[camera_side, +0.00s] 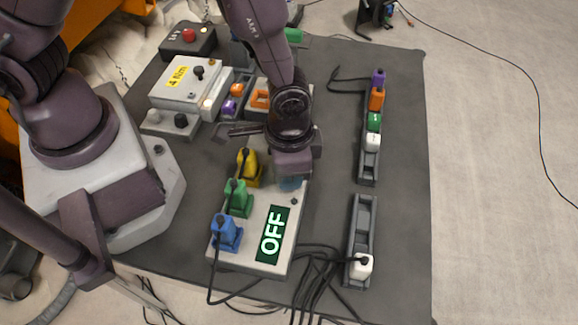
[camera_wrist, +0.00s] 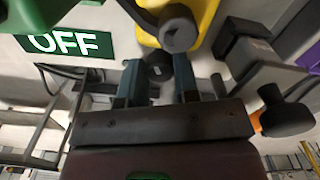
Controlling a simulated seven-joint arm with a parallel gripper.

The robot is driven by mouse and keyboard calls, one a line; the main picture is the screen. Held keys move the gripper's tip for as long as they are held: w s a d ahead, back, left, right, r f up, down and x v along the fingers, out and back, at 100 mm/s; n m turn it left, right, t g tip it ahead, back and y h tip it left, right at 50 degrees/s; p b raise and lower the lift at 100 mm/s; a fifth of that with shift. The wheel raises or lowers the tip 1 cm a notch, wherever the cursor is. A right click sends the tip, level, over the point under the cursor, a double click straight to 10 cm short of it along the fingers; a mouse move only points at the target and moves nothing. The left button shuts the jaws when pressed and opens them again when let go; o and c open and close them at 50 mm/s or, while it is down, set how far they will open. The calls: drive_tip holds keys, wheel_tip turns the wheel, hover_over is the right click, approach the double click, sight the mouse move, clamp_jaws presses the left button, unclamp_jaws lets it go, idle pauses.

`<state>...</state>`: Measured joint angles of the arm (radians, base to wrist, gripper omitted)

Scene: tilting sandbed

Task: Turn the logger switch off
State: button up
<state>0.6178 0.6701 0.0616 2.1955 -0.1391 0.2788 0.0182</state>
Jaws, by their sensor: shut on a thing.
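The logger (camera_side: 235,258) is a light grey box on the dark mat, with a green display (camera_side: 272,235) that reads OFF. The display also shows in the wrist view (camera_wrist: 62,43). My gripper (camera_side: 290,183) is over the far end of the logger. In the wrist view its two fingers (camera_wrist: 159,82) stand on either side of a small dark round knob (camera_wrist: 160,67), which looks to be the logger switch, and are shut on it. The side view hides the knob behind my gripper, and its exact setting cannot be read.
Yellow (camera_side: 249,166), green (camera_side: 238,197) and blue (camera_side: 226,232) plugs stand along the logger's left edge. Grey plug racks (camera_side: 360,215) are on the right. A box with a yellow label (camera_side: 190,82) and a red-button box (camera_side: 188,40) are behind. Loose cables lie in front.

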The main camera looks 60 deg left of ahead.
drive_tip(key=shift+n, duration=0.5)
drive_tip(key=o, duration=0.9)
drive_tip(key=shift+o, duration=0.2)
drive_tip(key=shift+r, duration=0.15)
wheel_tip(320, 180, up, 13)
